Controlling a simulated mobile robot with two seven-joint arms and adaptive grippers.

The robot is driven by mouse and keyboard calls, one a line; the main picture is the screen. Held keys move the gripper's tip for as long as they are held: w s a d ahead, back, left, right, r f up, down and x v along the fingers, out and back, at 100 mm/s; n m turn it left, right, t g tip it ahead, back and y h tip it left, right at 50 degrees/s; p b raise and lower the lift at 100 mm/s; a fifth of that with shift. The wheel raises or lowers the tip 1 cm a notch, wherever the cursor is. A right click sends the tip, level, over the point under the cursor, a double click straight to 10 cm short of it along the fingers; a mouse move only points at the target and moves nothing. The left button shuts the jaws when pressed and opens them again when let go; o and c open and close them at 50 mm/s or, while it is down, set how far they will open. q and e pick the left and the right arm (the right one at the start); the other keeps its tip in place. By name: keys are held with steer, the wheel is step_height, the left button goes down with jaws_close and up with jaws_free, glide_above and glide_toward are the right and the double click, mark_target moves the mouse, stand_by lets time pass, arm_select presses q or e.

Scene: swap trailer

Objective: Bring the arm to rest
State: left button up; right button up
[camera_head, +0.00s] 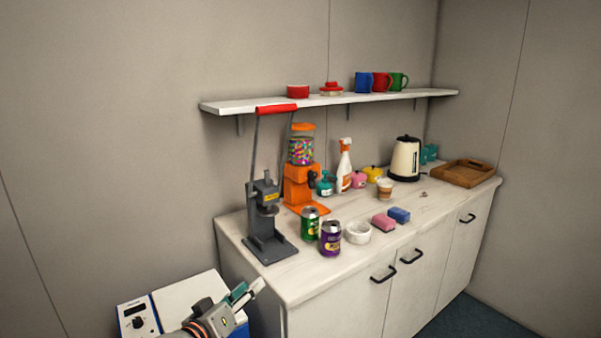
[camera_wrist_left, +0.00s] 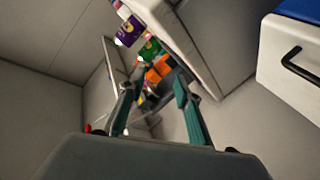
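My left gripper (camera_head: 246,291) is at the bottom of the head view, in front of the counter's left end and above a white appliance. In the left wrist view its two teal fingers (camera_wrist_left: 154,90) stand apart with nothing held between them. The gripper touches no object that I can see. My right gripper is in neither view.
The white appliance (camera_head: 181,304) with a dial stands beside the counter (camera_head: 300,280). A grey press (camera_head: 268,240) with a red handle, two cans (camera_head: 330,239), an orange candy dispenser (camera_head: 302,185) and a kettle (camera_head: 405,158) stand on the counter. A shelf (camera_head: 240,106) runs above.

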arm_select(q)
steer(key=s+a+f+m+g+y, duration=0.2)
steer(key=s+a+f+m, duration=0.1)
steer(key=s+f, duration=0.9)
steer(key=s+a+f+m+g+y, duration=0.2)
steer(key=s+f, duration=1.1)
steer(key=s, duration=0.7)
steer(key=shift+s+a+f+m, duration=0.25)
steer(key=shift+a+m, duration=0.15)
steer(key=shift+a, duration=0.5)
